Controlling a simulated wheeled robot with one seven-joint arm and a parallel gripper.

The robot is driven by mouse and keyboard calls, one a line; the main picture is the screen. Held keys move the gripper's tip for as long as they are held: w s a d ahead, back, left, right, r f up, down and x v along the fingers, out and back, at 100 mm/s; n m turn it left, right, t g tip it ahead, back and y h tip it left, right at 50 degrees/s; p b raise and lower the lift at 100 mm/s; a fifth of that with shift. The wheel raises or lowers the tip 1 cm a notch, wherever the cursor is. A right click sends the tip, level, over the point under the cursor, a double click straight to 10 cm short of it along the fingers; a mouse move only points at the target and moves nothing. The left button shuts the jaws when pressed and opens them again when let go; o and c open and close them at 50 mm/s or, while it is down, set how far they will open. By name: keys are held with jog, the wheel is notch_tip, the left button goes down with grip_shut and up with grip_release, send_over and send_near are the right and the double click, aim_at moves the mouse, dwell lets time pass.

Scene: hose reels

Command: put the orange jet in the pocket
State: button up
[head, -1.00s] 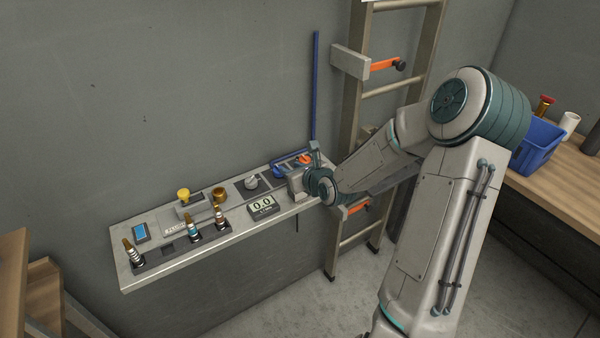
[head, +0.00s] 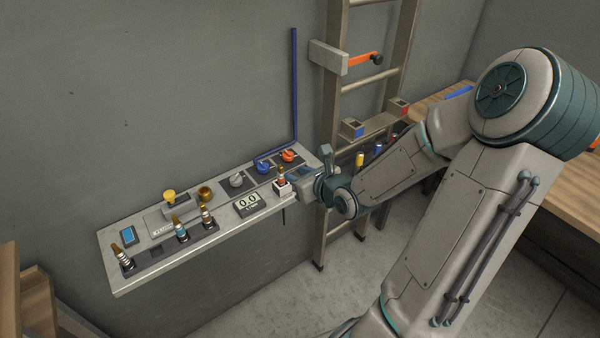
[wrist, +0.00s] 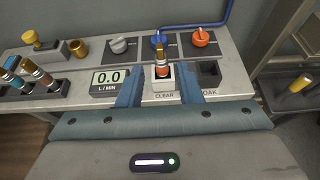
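A jet with a brass tip and an orange-red band (wrist: 162,68) stands upright in a white block (wrist: 162,84) at the shelf's front edge, above the label CLEAR; it also shows in the head view (head: 281,176). My gripper (wrist: 160,88) is open, its blue fingers apart on either side of the block, with gaps visible. In the head view my gripper (head: 297,186) is at the shelf's right end. A dark square recess (wrist: 208,73) right of the block looks empty; its label is partly hidden by a finger.
Several other banded jets (head: 180,229) stand in a dark rack at the shelf's left. A flow display (head: 247,203) reads 0.0. Blue (wrist: 159,39) and orange (wrist: 202,37) valve knobs sit behind. A ladder (head: 333,185) stands close right of the shelf.

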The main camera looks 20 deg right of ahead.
jog(key=s+a+r+n+g+h, duration=0.1)
jog(key=s+a+r+n+g, duration=0.2)
jog(key=s+n, duration=0.7)
jog(key=s+a+r+n+g+h, duration=0.2)
jog(key=s+r+n+g, duration=0.4)
jog(key=n, duration=1.7)
jog(key=s+a+r, duration=0.1)
jog(key=s+r, duration=0.1)
jog(key=s, duration=0.3)
jog(key=shift+s+a+h, duration=0.15)
jog(key=shift+s+h, duration=0.15)
jog(key=shift+o, duration=0.5)
jog(key=shift+r, duration=0.1)
